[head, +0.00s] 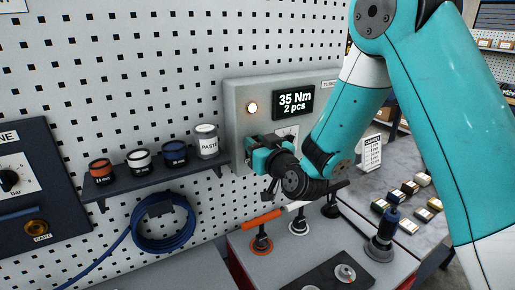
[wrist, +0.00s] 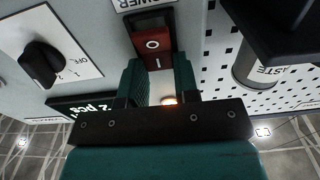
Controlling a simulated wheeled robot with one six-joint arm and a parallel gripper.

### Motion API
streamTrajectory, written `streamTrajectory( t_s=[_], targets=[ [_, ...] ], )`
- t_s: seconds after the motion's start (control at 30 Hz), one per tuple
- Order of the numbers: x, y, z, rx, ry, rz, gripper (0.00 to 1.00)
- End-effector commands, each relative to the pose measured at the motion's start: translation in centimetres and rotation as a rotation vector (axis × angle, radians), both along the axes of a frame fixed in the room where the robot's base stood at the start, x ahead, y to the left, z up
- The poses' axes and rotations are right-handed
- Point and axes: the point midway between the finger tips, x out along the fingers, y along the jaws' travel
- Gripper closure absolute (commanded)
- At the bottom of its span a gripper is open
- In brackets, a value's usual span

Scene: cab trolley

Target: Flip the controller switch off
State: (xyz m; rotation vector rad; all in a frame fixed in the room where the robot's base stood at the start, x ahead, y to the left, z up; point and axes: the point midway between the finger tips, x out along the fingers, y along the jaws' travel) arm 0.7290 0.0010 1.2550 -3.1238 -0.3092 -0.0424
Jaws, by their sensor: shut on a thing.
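The controller box (head: 234,100) is a grey unit on the pegboard with a lit display (head: 293,103) reading 35 Nm, 2 pcs, and a glowing lamp (head: 252,108). In the wrist view, its switch (wrist: 152,45) is a red rocker in a black frame, with O above I. My gripper (head: 251,156) is at the lower front of the box. In the wrist view, my gripper (wrist: 159,76) has its green fingers on either side of the I end of the switch, shut on it. In the head view, my gripper hides the switch.
A black knob (wrist: 42,62) sits left of the switch in the wrist view. The shelf (head: 150,181) left of my gripper holds several pots, including PASTE (head: 207,141). A blue hose coil (head: 163,222) hangs below. The trolley top (head: 260,277) carries tools with orange and white handles.

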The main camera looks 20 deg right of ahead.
Motion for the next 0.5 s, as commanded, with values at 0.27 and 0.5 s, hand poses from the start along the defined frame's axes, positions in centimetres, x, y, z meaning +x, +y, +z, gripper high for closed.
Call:
streamTrajectory(
  t_s=[0.27,0.5],
  targets=[
    [-0.12,-0.09,-1.25,0.018,-0.097,-0.001,0.95],
    [-0.28,-0.10,-1.51,0.036,-0.184,-0.001,0.95]
  ],
)
